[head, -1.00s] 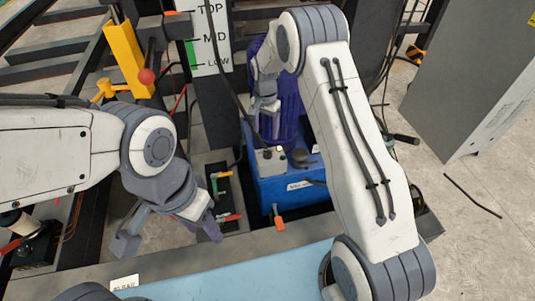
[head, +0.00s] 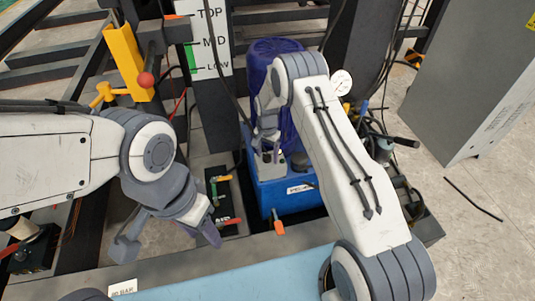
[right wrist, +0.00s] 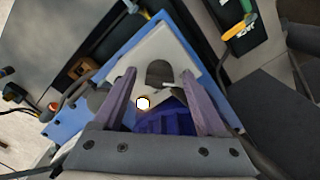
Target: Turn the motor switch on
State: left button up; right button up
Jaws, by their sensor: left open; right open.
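A blue tank unit (head: 290,197) stands at the centre in the head view, with a small pale control box on top. In the right wrist view the control box's pale plate (right wrist: 175,50) carries a dark rounded knob or switch (right wrist: 160,73) and a lit white lamp (right wrist: 143,103). My right gripper (head: 269,158) is open just above the box; in the right wrist view its fingers (right wrist: 158,84) spread on either side of the dark switch. Whether they touch it I cannot tell. My left gripper (head: 168,243) is open and empty over the front frame rail.
A purple-blue motor (head: 290,115) stands behind the box. A yellow post (head: 127,60) with a red-knobbed lever (head: 146,80) and a TOP/MID/LOW sign (head: 210,42) stand at the back left. A gauge (head: 341,82) and grey cabinet (head: 480,80) are at right.

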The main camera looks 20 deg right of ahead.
grip_shut()
jog(key=m, duration=0.4)
jog(key=shift+m+b, duration=0.3)
jog(key=shift+m, duration=0.1)
jog(key=m, duration=0.4)
jog(key=shift+m, duration=0.3)
jog(key=m, duration=0.4)
jog(key=shift+m+b, duration=0.3)
jog(key=shift+m, duration=2)
